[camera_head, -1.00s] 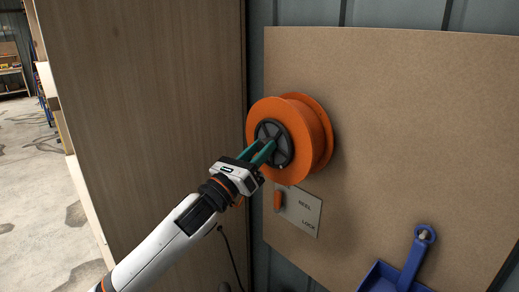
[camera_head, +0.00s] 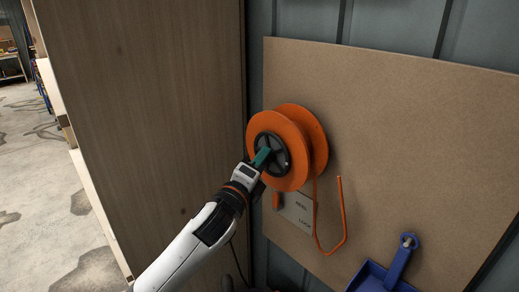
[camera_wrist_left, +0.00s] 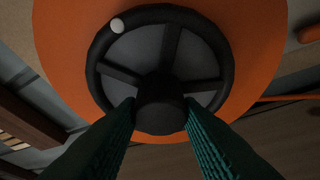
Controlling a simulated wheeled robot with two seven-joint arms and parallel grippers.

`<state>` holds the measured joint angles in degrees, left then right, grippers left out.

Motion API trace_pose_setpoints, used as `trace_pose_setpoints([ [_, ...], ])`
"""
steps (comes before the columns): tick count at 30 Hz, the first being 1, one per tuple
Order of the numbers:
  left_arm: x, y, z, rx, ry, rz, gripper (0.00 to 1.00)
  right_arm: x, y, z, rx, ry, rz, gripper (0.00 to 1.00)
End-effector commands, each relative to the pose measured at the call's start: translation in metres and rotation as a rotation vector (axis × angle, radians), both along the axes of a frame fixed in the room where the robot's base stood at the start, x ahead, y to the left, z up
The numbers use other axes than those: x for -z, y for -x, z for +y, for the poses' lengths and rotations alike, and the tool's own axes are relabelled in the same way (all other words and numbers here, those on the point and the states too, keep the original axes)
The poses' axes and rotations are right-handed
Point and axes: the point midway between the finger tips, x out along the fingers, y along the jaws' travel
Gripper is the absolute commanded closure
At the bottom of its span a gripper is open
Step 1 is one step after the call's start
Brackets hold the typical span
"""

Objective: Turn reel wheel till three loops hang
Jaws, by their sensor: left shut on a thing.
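The orange reel (camera_head: 305,118) is mounted on a brown board, with a black spoked wheel (camera_head: 283,144) on its front. My left gripper (camera_head: 262,158) has its teal fingers at the wheel's middle. In the left wrist view the fingers are shut on the wheel's round black hub (camera_wrist_left: 160,103), and a white dot (camera_wrist_left: 117,25) marks the rim at the upper left. An orange cord (camera_head: 316,215) hangs from the reel in one long bend, and its far part rises to an end right of the reel. My right gripper is not in view.
A plate (camera_head: 299,208) lettered "REEL LOCK" with an orange lever (camera_head: 277,201) sits below the reel. A blue dustpan (camera_head: 398,265) hangs at the lower right. A wooden panel (camera_head: 150,110) stands close on the left. The board (camera_head: 420,140) right of the reel is bare.

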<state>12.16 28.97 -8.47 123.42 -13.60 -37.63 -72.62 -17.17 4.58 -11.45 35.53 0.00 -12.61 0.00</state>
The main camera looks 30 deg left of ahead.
Motion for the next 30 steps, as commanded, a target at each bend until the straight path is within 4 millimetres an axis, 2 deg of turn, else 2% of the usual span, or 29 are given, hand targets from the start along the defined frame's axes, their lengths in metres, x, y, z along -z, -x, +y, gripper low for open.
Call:
trace_pose_setpoints([
  [1,-0.006,0.000,0.000,-0.001,0.045,0.020,0.91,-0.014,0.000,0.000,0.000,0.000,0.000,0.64],
  [15,-0.007,0.000,0.000,-0.001,0.466,0.166,0.91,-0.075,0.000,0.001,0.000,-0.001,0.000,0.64],
  [21,-0.005,0.000,0.000,-0.002,0.643,0.226,0.91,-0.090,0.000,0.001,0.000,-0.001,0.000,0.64],
  [30,-0.003,0.000,0.000,-0.001,0.866,0.304,0.91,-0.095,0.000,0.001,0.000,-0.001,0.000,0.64],
])
